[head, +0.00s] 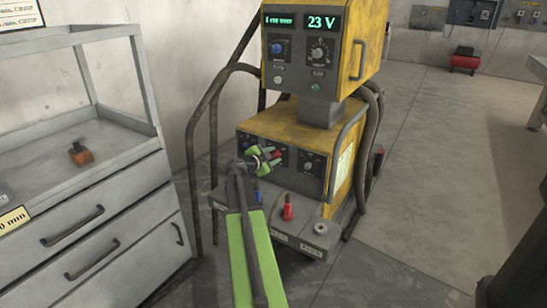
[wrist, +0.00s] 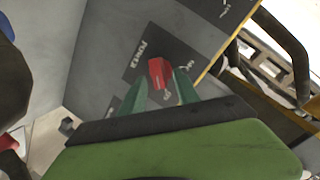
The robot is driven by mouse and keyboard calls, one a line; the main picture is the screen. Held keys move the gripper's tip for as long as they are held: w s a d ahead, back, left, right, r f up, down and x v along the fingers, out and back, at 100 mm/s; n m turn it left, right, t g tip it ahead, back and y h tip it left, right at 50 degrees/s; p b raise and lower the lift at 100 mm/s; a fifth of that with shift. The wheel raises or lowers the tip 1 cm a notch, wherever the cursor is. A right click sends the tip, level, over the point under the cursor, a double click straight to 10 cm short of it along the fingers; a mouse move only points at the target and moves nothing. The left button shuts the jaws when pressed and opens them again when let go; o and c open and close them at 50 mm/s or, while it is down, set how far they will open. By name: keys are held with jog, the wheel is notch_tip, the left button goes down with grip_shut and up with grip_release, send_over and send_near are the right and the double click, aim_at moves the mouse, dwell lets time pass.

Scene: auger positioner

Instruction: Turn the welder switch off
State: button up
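The welder (head: 300,125) is a yellow and grey machine in the middle of the head view, with lit displays on its upper unit. Its red switch (wrist: 159,74) sits on a dark label plate with upside-down lettering in the wrist view. My gripper (wrist: 161,84) is open, with one green finger on each side of the red switch. I cannot tell whether the fingers touch it. In the head view my gripper (head: 265,160) is in front of the lower unit's panel and hides part of it.
A grey drawer cabinet (head: 90,220) stands at the left with an orange-brown block (head: 80,153) on top. A red knob (head: 288,207) stands on the welder's front ledge. Dark cables (head: 205,120) hang beside the welder. Open floor (head: 440,170) lies to the right.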

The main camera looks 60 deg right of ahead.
jog(key=shift+c, duration=0.5)
grip_shut()
jog(key=shift+d, duration=0.1)
